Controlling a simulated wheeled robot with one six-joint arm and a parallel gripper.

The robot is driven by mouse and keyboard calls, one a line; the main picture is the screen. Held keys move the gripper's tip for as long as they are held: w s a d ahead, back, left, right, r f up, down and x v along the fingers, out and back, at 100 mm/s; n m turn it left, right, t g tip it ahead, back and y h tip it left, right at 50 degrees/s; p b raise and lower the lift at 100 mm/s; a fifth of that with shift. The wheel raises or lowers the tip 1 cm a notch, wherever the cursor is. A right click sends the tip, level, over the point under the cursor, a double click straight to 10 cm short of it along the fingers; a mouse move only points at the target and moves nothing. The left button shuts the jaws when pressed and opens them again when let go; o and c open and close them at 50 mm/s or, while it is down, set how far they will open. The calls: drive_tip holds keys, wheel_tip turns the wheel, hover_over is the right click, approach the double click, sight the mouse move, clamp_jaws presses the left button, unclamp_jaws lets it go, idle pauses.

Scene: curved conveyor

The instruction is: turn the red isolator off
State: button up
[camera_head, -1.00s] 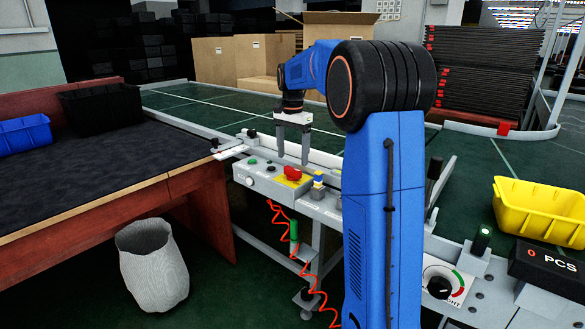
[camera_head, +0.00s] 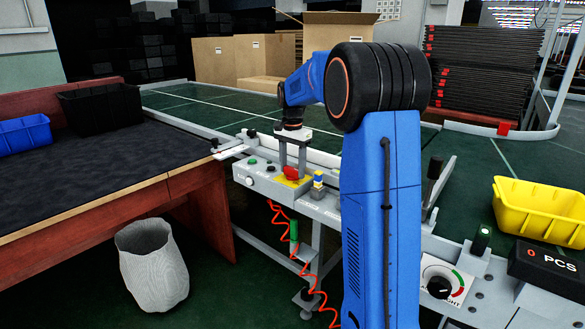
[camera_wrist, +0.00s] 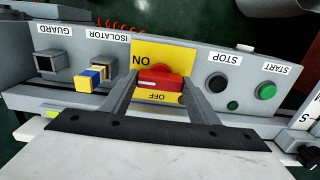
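The red isolator (camera_wrist: 160,78) is a red knob on a yellow plate (camera_wrist: 178,54) marked ON at the top and OFF at the bottom in the wrist view. Its bar lies across the picture. In the head view the red isolator (camera_head: 291,173) sits on the grey control box below the arm's end. My gripper (camera_wrist: 161,80) reaches down to it with one finger at each end of the knob. The fingertips appear to touch its sides. In the head view my gripper (camera_head: 292,172) partly covers the plate.
A blue-and-yellow block (camera_wrist: 91,79) and a grey square socket (camera_wrist: 51,62) are left of the knob. A black STOP button (camera_wrist: 217,84) and a green START button (camera_wrist: 265,91) are right. A yellow bin (camera_head: 540,210) stands at the right.

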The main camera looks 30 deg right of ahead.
drive_tip(key=shift+n, duration=0.3)
drive_tip(key=n, duration=0.3)
drive_tip(key=shift+n, duration=0.3)
drive_tip(key=n, duration=0.4)
drive_tip(key=shift+n, duration=0.3)
drive_tip(key=n, duration=0.4)
drive_tip(key=shift+n, duration=2.5)
drive_tip(key=o, duration=1)
drive_tip(key=shift+o, duration=0.2)
